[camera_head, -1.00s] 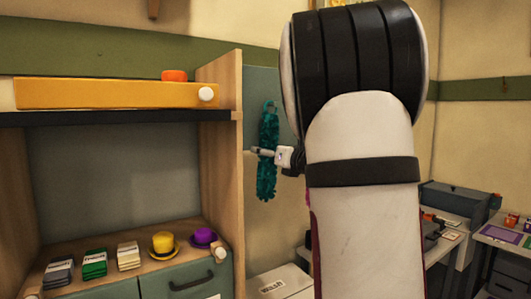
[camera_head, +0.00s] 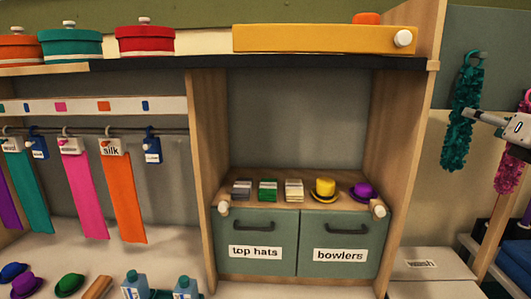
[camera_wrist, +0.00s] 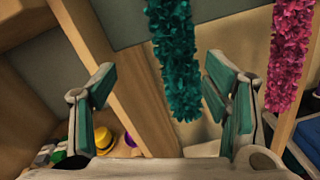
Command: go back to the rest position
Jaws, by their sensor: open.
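My gripper (camera_head: 485,115) is at the right edge of the head view, in front of the hanging boas. In the wrist view my gripper (camera_wrist: 160,82) shows two teal-padded fingers spread wide with nothing held between them. A teal feather boa (camera_head: 462,105) hangs from a hook on the panel right of the cabinet. The teal boa (camera_wrist: 178,60) shows beyond the fingers in the wrist view, and I cannot tell if anything touches it. A pink boa (camera_head: 512,160) hangs to its right, partly hidden behind my gripper.
A shelf (camera_head: 290,181) holds a yellow hat (camera_head: 323,188), a purple hat (camera_head: 364,191) and small card stacks. Drawers below read top hats (camera_head: 255,252) and bowlers (camera_head: 340,255). Ribbons (camera_head: 120,195) hang at left. A white box (camera_head: 430,266) stands low right. The cabinet's side wall (camera_head: 405,130) is near my gripper.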

